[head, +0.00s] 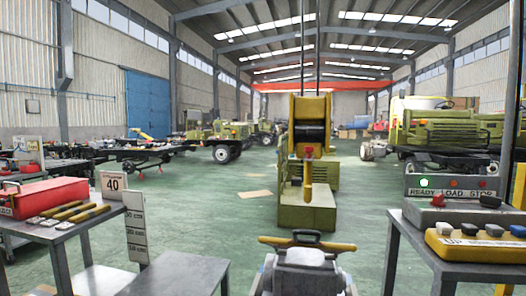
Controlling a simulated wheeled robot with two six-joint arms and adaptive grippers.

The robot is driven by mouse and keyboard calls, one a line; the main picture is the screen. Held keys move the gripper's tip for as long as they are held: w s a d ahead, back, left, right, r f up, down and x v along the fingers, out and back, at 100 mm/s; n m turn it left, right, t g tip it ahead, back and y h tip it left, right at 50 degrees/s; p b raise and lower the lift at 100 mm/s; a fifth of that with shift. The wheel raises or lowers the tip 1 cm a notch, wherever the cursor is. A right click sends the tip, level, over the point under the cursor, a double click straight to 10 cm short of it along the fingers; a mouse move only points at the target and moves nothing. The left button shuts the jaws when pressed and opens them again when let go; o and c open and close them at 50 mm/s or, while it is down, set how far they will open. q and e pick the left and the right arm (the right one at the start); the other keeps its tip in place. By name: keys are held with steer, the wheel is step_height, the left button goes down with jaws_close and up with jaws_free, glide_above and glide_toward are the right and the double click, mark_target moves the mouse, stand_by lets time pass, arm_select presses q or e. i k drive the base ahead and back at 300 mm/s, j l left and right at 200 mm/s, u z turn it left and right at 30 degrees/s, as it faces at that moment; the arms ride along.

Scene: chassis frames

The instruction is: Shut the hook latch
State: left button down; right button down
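A yellow hoist block (298,108) with a dark drum hangs on two thin cables in the middle of the head view. Below it, a small red part (309,152) sits above a narrow yellow piece (307,174) that looks like the hook, seen end-on. The latch is too small to make out, so I cannot tell whether it is open or shut. A green machine body (305,214) stands behind and below the hook. Neither of my grippers shows in this view.
A grey unit (303,272) with a black handle and yellow bar is at bottom centre. Left, a table holds a red toolbox (45,195) and yellow-handled tools. Right, a table carries a yellow button box (475,243) and a READY/LOAD/STOP panel (450,184). Green floor (225,225) lies open between.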

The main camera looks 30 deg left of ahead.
mark_target(308, 150)
steer(key=u, duration=1.65)
steer(key=i+l, duration=0.4)
